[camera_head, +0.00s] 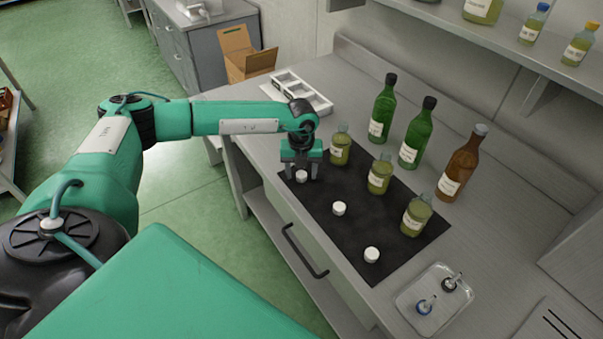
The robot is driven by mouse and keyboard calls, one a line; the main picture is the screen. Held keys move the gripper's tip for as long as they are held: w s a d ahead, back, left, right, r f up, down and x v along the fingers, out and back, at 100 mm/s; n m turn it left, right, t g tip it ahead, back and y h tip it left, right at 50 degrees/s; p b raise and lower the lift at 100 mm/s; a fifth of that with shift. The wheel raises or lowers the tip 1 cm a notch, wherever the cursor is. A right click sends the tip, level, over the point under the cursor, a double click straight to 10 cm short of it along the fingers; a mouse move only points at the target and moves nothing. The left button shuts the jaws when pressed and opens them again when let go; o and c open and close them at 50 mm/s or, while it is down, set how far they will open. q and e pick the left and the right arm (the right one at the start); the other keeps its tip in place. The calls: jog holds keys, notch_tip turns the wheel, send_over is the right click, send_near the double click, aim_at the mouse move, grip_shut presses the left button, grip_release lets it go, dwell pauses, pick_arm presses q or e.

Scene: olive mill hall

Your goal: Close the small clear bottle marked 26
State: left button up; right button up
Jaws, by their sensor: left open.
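Three small clear bottles of yellow-green liquid, a far one (340,149), a middle one (379,178) and a near one (415,218), stand upright along the right side of a dark mat (350,236). No caps show on them. Their labels are too small to read, so I cannot tell which is marked 26. Three white caps lie on the mat, a far one (302,177), a middle one (339,208) and a near one (372,255). My left gripper (301,173) is open, pointing down at the far cap, with its fingers on either side. My right gripper is out of view.
Two green bottles (382,112) (414,139) and a brown bottle (460,169) stand behind the mat. A white compartment tray (322,107) lies at the counter's far end. A small tray (407,299) with stoppers is at the near right. A shelf (470,36) overhangs the back.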

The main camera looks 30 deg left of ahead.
aim_at(302, 174)
pick_arm(q)
jog(key=shift+c, duration=0.4)
jog(key=c, duration=0.9)
jog(key=shift+r, duration=0.15)
jog(key=shift+c, duration=0.2)
notch_tip(302, 174, up, 20)
jog(key=b, duration=0.4)
